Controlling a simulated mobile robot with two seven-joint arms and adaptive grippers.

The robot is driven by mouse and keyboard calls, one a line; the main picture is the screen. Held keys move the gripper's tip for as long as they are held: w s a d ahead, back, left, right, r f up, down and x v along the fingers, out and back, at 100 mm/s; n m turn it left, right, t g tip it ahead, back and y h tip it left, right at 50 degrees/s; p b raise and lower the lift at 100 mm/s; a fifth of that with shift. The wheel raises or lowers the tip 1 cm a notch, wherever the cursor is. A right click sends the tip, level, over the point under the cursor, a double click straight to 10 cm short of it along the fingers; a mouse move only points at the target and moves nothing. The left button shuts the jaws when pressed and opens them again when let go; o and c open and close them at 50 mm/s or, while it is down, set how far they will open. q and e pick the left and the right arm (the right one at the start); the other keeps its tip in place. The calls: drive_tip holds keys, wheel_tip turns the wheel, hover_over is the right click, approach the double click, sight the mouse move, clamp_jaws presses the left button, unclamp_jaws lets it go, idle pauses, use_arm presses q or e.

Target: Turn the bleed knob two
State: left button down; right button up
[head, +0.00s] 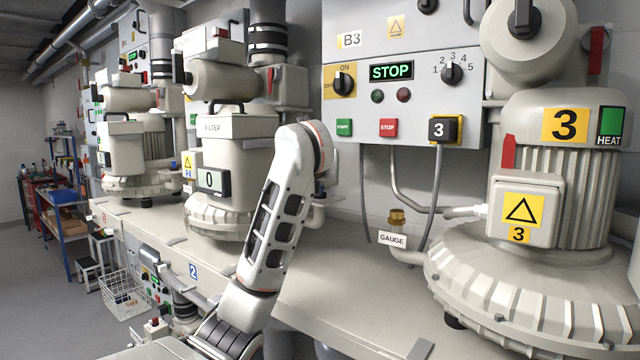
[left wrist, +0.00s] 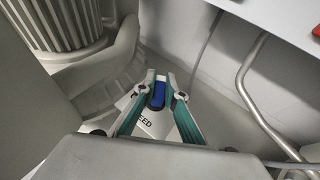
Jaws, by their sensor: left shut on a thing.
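In the left wrist view, the blue bleed knob (left wrist: 158,95) sits between the teal-padded fingertips of my left gripper (left wrist: 158,87). The gripper is shut on it, with a finger on each side. A white label (left wrist: 153,122) lies just below the knob; the letters "EED" show and the rest is hidden by a finger. In the head view, my left arm rises in the middle, but its gripper and the knob are hidden. My right gripper is in neither view.
Beside the knob stands a ribbed, flanged blower (left wrist: 62,22). A bent grey pipe (left wrist: 255,100) runs down at its right. In the head view, blower 3 (head: 590,170), a gauge fitting (head: 397,217) and the B3 control panel (head: 420,100) stand to the right of my arm. The grey bench (head: 350,285) is mostly clear.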

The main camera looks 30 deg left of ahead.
use_arm(q)
drive_tip(key=shift+d+f+n+g+y, duration=0.1)
drive_tip(key=shift+d+n+g+y, duration=0.1)
drive_tip(key=shift+n+g+y, duration=0.8)
drive_tip(key=shift+s+a+n+g+y, duration=0.1)
drive_tip(key=shift+a+n+g+y, duration=0.1)
drive_tip(key=shift+n+g+y, duration=1.95)
drive_tip(key=shift+n, duration=0.45)
drive_tip(key=c, duration=2.1)
unclamp_jaws()
drive_tip(key=shift+a, duration=0.1)
drive_tip(key=shift+v, duration=3.8)
drive_tip(key=shift+s+a, duration=0.1)
drive_tip(key=shift+s, duration=0.05)
